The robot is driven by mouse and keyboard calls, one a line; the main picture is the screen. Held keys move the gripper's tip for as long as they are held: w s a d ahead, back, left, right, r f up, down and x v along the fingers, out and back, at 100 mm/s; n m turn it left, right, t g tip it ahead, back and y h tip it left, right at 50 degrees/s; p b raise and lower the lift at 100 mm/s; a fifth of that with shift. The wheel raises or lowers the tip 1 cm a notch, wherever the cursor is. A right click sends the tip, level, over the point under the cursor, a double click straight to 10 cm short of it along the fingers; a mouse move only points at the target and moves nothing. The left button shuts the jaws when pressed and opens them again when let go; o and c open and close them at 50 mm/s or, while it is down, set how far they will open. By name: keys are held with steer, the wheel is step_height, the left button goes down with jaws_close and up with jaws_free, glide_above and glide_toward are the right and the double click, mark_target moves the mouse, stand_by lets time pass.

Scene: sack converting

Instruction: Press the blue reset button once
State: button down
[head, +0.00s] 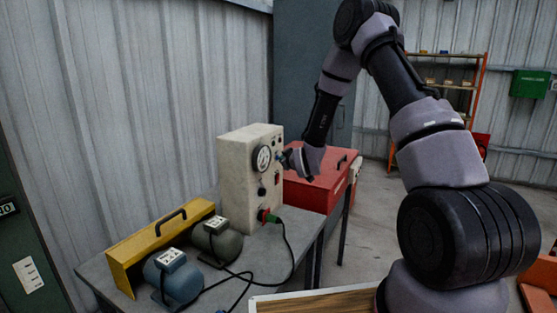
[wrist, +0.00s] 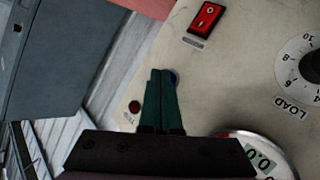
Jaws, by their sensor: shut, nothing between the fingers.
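The blue reset button (wrist: 175,77) shows in the wrist view as a small blue edge, mostly hidden behind my fingertips. It sits on the cream face of a control box (head: 235,185). My gripper (wrist: 162,72) is shut and empty, its two green fingers side by side with their tips at the button. I cannot tell whether the tips touch the button or stand just off it. In the head view my gripper (head: 285,158) is at the upper right of the box face, beside the gauge, and hides the button.
A red rocker switch (wrist: 207,18), a LOAD dial (wrist: 303,68), a dark red lamp (wrist: 134,107) and a round gauge (head: 262,158) surround the button. Motors (head: 172,277), a yellow guard (head: 150,245) and cables crowd the bench. A red toolbox (head: 315,185) stands behind.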

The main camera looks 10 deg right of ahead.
steer(key=shift+s+d, duration=0.5)
steer(key=shift+d, duration=0.1)
steer(key=s+d, duration=0.1)
steer(key=d, duration=0.1)
steer(key=s+d, duration=0.2)
stand_by(0.6)
steer(key=shift+r, duration=0.1)
stand_by(0.4)
